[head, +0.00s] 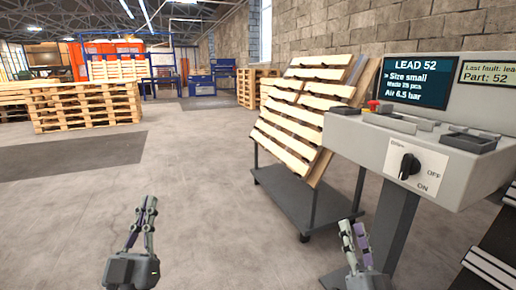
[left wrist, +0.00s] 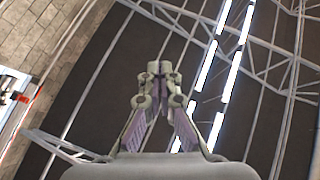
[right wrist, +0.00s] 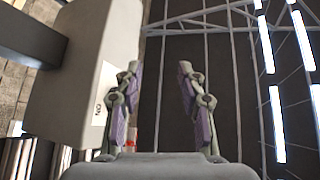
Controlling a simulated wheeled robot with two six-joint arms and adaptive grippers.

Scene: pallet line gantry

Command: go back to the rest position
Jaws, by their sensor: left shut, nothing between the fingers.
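My left gripper (head: 148,204) is low in the head view, left of the middle, over bare floor. Its fingers meet at the tips in the left wrist view (left wrist: 160,68), with nothing between them. My right gripper (head: 352,230) is at the bottom of the head view, left of the control console's post. In the right wrist view (right wrist: 157,70) its fingers stand apart with a clear gap and nothing between them. Both grippers point upward, and the wrist views look toward the roof.
The grey control console (head: 418,160) with a knob and screen (head: 422,80) stands close at the right; its box also fills the left of the right wrist view (right wrist: 75,75). A cart (head: 290,205) carries leaning pallets (head: 295,118). Stacked pallets (head: 85,108) stand further back left. Floor between is clear.

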